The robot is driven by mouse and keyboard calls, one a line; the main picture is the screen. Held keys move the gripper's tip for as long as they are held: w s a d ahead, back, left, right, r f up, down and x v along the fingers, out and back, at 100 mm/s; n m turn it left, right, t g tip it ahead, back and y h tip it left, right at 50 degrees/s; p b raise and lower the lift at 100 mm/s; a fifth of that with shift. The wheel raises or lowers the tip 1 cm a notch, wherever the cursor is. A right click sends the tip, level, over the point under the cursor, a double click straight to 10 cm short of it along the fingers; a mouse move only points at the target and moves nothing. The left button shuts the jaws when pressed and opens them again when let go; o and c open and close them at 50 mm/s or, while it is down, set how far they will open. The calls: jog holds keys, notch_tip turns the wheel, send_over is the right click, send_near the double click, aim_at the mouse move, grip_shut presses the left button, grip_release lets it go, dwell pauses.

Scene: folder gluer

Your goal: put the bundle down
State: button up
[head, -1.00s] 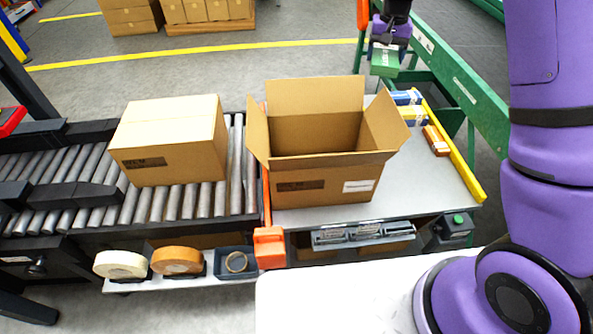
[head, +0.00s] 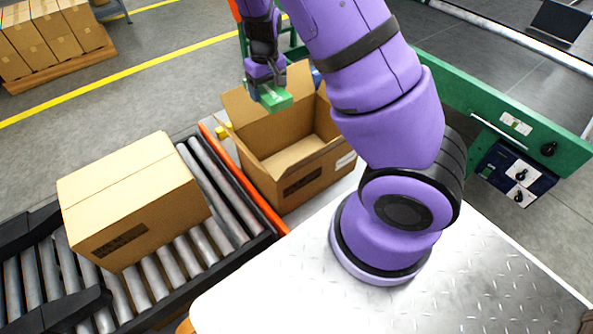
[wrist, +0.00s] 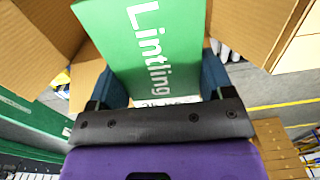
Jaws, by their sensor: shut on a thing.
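The bundle is a green pack with white "Lintling" lettering (wrist: 150,45), held in my gripper; it also shows as a green block in the head view (head: 276,102). My gripper (head: 267,90) is shut on it, with a dark blue finger on each side in the wrist view (wrist: 160,85). In the head view the bundle appears over the back left part of an open cardboard box (head: 293,186). Its exact height above the box is hard to tell. The visible part of the box floor is bare; my arm hides the box's right side.
A closed carton (head: 130,205) sits on the roller conveyor (head: 215,243) to the left. An orange rail (head: 250,185) runs between conveyor and open box. A green machine frame (head: 465,105) stands at right. Stacked cartons (head: 45,40) stand at the back left.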

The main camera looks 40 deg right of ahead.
send_over(280, 174)
notch_tip(280, 174, down, 31)
jog(key=shift+s+a+r, duration=0.1)
jog(key=shift+r, duration=0.05)
jog(key=shift+f, duration=2.15)
jog(key=o, duration=1)
notch_tip(280, 174, up, 12)
